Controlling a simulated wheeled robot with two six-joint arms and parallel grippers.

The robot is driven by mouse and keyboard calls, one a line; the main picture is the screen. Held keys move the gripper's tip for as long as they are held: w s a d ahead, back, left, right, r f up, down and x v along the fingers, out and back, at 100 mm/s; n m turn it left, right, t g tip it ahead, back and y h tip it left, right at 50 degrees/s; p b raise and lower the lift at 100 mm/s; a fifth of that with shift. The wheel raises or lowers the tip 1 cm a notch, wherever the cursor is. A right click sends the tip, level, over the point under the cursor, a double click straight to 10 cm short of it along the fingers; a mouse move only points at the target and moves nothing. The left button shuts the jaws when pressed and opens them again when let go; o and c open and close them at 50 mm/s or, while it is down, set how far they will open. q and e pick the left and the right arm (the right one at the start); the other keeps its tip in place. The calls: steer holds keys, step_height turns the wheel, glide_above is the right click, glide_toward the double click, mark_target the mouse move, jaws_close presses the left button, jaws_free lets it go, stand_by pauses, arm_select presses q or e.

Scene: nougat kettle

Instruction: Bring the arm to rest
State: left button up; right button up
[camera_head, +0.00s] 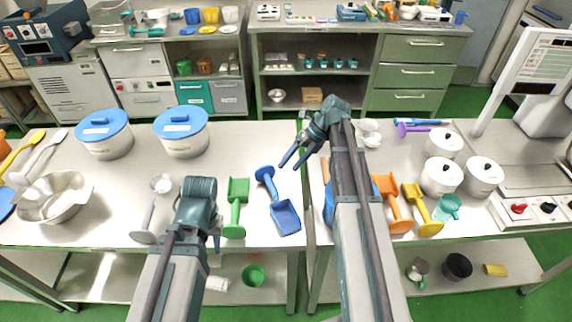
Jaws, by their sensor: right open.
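My right arm reaches up the middle of the picture and bends left at its end. Its gripper (291,164) hangs above the white table, with its two dark fingers apart and nothing between them. It is above and a little right of a blue scoop (285,216), clear of it as far as I can tell. My left arm comes in from below, left of the middle, and ends over the table's front part. The left gripper (216,242) is mostly hidden behind its own arm, below a green scoop's left side; its jaws do not show clearly.
The green scoop (237,206) lies beside my left arm. Orange (392,203) and yellow (421,209) scoops lie right of my right arm. White pots (441,177) and two blue-lidded pots (181,131) stand on the tables. A metal bowl (55,197) is far left.

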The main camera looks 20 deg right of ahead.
steer(key=shift+d+r, duration=0.15)
steer(key=shift+r, duration=0.1)
steer(key=s+a+f+m+h, duration=0.2)
steer(key=s+a+m, duration=0.6)
steer(key=m, duration=0.8)
steer(key=s+a+f+m+h, duration=0.1)
steer(key=s+a+m+h, duration=0.5)
steer(key=m, duration=1.1)
steer(key=s+a, duration=0.3)
steer(key=s, duration=0.1)
steer(key=shift+s+a+f+m, duration=0.2)
steer(key=shift+s+f+m, duration=0.1)
steer(key=shift+s+f, duration=0.1)
